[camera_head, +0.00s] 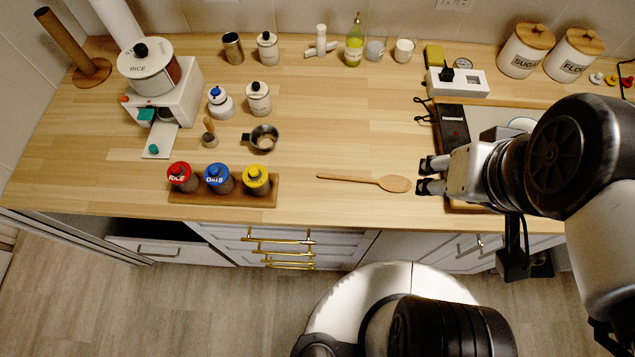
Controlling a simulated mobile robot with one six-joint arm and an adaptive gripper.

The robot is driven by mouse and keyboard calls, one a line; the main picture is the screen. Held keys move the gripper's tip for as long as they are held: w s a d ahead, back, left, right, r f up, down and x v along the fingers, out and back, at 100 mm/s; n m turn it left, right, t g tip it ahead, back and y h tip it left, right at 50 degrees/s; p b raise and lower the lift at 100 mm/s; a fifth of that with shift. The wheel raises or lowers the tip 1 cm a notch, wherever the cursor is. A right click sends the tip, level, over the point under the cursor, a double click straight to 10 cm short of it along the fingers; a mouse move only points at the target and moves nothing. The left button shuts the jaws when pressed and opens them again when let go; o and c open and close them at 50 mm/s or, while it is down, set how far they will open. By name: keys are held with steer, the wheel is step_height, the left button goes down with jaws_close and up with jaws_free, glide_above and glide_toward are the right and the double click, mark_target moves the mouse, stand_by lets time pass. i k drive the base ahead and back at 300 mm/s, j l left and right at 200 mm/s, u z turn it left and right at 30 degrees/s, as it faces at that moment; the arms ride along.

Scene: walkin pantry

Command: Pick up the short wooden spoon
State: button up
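A short wooden spoon (365,181) lies flat on the wooden counter, right of the jar rack. Its thin handle points left and its oval bowl is at the right end. My gripper (424,176) is just right of the spoon's bowl, with its two fingers pointing left and a gap between them. It is open and nothing shows between the fingers. Whether the fingertips are level with the spoon or above it is hard to tell from this view.
A wooden rack (222,199) with three jars stands left of the spoon. A small metal pot (263,139) is behind it. A black-and-grey appliance (453,127) sits behind my gripper. The counter's front edge is close below the spoon. The counter behind the spoon is clear.

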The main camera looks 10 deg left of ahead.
mark_target(396, 184)
steer(key=j+u, duration=0.1)
steer(key=u, duration=0.15)
steer(key=z, duration=1.25)
steer(key=k+j+u, duration=0.1)
steer(key=u, duration=0.3)
steer(key=j+u, duration=0.35)
